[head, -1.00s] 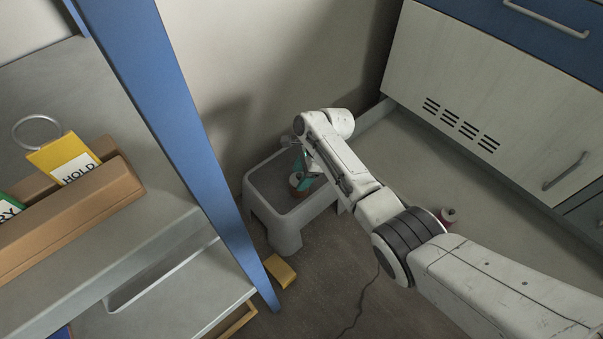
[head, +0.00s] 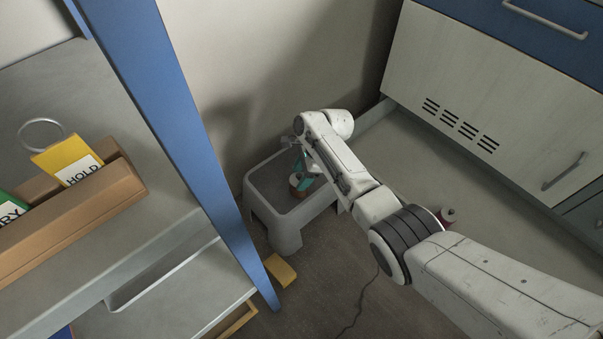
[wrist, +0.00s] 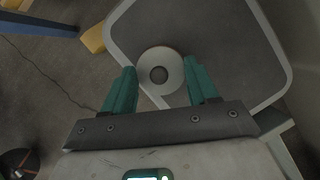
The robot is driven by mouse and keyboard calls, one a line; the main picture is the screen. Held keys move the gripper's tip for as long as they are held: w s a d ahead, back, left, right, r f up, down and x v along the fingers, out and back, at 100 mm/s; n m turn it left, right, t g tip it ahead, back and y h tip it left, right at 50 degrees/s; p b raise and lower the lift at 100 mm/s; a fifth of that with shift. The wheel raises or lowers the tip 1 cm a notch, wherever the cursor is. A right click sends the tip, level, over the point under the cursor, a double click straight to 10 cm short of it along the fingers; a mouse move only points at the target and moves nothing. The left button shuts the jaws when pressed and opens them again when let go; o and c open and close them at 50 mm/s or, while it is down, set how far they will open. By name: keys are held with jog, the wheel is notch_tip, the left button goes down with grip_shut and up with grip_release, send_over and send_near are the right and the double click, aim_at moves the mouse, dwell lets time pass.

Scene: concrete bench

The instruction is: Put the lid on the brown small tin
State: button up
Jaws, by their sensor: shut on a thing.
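The brown small tin (head: 297,192) stands on a grey step stool (head: 268,188) in the head view, partly covered by my fingers. My gripper (wrist: 160,72) points down over the stool, its teal fingers on either side of the lid (wrist: 147,84). The lid is a pale round disc with a dark round centre, and my gripper is shut on it. In the wrist view the lid hides the tin. In the head view my teal fingers (head: 304,178) are right at the tin's top. I cannot tell whether lid and tin touch.
A wall rises behind the stool. A blue post (head: 190,140) and shelf stand to the left, and a cabinet (head: 490,90) to the right. A yellow block (head: 280,270) and a cable (head: 358,310) lie on the floor.

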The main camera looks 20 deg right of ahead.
jog(key=shift+s+f, duration=0.15)
jog(key=shift+f, duration=0.15)
jog(key=o, duration=0.9)
jog(key=shift+f, duration=0.1)
jog(key=shift+o, duration=1)
jog(key=shift+o, duration=0.3)
jog(key=shift+r, duration=0.2)
jog(key=shift+o, duration=0.8)
jog(key=shift+r, duration=0.2)
jog(key=shift+r+p, duration=3.4)
jog(key=shift+p, duration=0.4)
